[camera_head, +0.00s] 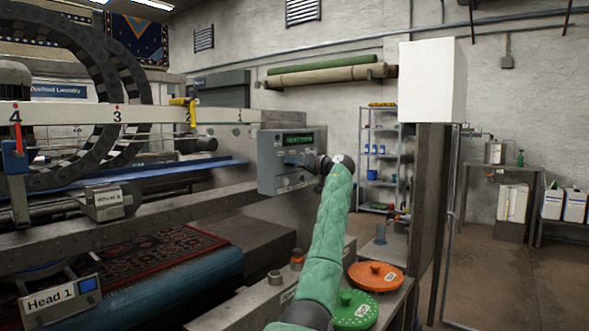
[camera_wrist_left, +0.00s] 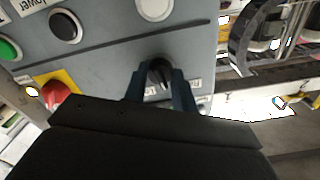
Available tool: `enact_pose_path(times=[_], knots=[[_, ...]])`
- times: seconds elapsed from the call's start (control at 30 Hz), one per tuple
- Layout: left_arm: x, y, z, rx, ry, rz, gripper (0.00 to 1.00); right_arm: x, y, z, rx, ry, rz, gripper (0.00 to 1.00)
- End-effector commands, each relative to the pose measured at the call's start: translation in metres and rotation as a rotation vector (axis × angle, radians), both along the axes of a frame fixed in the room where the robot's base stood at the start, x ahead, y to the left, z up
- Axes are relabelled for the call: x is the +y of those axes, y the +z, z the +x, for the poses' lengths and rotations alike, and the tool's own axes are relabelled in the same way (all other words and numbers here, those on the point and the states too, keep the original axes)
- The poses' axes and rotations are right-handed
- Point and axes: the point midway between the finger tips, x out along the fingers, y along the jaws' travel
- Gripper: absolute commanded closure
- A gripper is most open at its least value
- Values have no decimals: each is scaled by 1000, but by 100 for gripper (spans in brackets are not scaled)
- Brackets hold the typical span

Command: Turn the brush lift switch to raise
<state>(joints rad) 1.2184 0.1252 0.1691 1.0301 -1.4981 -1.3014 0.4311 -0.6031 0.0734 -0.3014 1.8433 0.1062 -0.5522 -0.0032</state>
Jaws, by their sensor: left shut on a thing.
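The grey control box (camera_head: 268,178) with a lit green display stands at the middle of the head view. Its grey panel (camera_wrist_left: 105,62) fills much of the left wrist view. A black rotary switch (camera_wrist_left: 158,68) sits low on the panel. My left gripper (camera_wrist_left: 160,82) is shut on this switch, one blue finger on each side. In the head view the left gripper (camera_head: 303,161) is at the front of the box, partly hidden by its own wrist. Labels near the switch are partly covered and too small to read. My right gripper is not in view.
On the panel are a red emergency button (camera_wrist_left: 57,92) on yellow, a green button (camera_wrist_left: 8,48), a black button (camera_wrist_left: 65,27) and a white button (camera_wrist_left: 155,8). Orange (camera_head: 376,275) and green (camera_head: 354,310) round lids lie below my arm. A beam (camera_head: 150,116) runs left.

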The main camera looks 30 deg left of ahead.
Motion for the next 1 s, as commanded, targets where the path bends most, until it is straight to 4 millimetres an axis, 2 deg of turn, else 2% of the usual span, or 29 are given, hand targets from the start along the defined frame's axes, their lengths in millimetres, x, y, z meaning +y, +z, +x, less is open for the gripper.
enact_pose_path(times=[0.1, 0.5, 1.0], knots=[[1, -5, 0, -100, 1, -10, 96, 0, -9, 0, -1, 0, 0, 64], [0, -4, 1, -363, 1, -30, 96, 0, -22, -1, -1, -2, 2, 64], [0, -3, 1, -449, 1, -38, 96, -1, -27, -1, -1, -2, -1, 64]])
